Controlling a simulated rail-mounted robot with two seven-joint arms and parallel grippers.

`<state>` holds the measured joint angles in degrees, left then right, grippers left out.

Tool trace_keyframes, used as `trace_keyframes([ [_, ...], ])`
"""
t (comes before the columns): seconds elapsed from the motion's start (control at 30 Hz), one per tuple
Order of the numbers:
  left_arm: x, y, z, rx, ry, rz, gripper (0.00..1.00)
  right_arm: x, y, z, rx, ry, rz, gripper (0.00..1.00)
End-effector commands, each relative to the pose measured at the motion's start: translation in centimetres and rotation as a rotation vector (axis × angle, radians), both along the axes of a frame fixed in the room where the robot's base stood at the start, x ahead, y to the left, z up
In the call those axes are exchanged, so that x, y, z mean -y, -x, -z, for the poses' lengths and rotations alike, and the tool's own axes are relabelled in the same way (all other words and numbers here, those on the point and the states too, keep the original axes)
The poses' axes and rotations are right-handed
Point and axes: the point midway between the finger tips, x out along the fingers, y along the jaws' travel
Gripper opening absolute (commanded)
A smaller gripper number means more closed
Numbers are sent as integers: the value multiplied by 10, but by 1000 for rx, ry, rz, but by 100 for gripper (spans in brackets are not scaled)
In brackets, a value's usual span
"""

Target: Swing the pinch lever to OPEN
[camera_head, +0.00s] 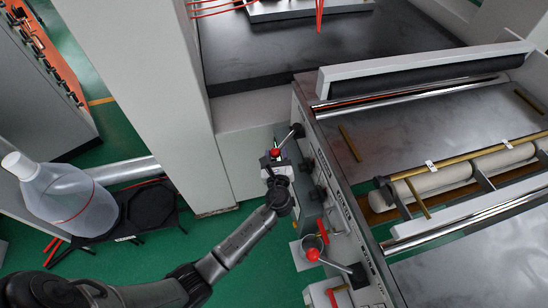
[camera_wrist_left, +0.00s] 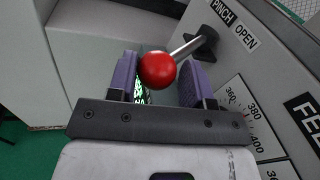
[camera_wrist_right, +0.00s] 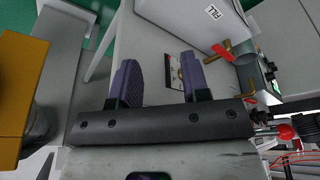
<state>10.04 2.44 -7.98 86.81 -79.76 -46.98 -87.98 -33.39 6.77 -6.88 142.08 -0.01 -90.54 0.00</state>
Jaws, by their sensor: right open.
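The pinch lever is a metal rod with a red ball knob (camera_wrist_left: 157,70) on a dark pivot, beside panel lettering PINCH and OPEN (camera_wrist_left: 245,38). In the head view its red knob (camera_head: 275,152) is at the machine's side panel. My left gripper (camera_head: 276,162) is at this knob. In the left wrist view the purple fingers stand apart, one on each side of the ball, with no clear grip on it. My right gripper (camera_wrist_right: 160,80) shows only in its wrist view, open and empty, over a pale surface.
A second red-knobbed lever (camera_head: 312,254) sits lower on the same panel. The large roller machine (camera_head: 400,130) fills the right side. A clear jug (camera_head: 65,198) stands at the left. Green floor lies between. An orange block (camera_wrist_right: 20,85) is left of my right gripper.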

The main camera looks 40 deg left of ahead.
Motion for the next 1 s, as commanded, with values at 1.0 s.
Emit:
trace_keyframes([
  [1.0, 37, 47, -2, 3, -1, -1, 77, 1, -1, -1, 2, 5, -3, 43],
])
